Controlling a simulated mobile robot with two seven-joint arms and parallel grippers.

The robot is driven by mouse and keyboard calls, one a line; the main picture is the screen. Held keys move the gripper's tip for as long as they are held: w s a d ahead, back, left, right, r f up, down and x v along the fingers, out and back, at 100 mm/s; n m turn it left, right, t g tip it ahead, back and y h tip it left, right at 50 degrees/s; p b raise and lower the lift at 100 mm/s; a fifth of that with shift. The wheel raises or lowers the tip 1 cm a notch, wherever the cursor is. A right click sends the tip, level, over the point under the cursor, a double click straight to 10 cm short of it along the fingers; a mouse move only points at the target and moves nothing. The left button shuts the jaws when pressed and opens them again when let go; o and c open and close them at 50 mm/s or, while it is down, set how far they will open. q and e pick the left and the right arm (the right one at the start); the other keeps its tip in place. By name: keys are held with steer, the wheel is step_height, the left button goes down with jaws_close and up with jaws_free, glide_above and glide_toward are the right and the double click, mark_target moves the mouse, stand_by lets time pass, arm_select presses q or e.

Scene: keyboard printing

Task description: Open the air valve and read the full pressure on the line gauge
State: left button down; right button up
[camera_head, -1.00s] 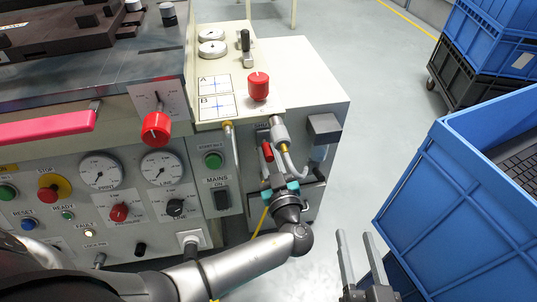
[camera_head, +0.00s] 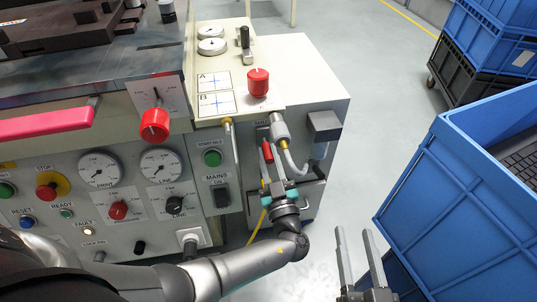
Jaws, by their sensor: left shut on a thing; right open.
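The red air valve lever (camera_head: 267,152) hangs on the right end of the machine front, beside a grey fitting with hoses. My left gripper (camera_head: 272,172) reaches up from below and is shut at the lever's lower end; the exact contact is small and partly hidden. The line gauge (camera_head: 161,168) is a round white dial on the front panel, unobstructed, but its needle reading is too small to tell. My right gripper (camera_head: 358,252) is open and empty, over the floor between the machine and a blue crate.
The print gauge (camera_head: 99,169) sits left of the line gauge, above a red pressure knob (camera_head: 118,210). A mains switch (camera_head: 222,197) and hoses are close to my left gripper. A blue crate (camera_head: 450,170) stands at the right. Clear floor lies between.

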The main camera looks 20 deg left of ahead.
arm_select(q)
steer(key=shift+f, duration=0.1)
steer(key=c, duration=0.7)
jaws_free()
steer(key=v, duration=1.5)
steer(key=shift+s+d, duration=0.1)
steer(key=shift+s, duration=0.05)
steer(key=shift+c, duration=0.3)
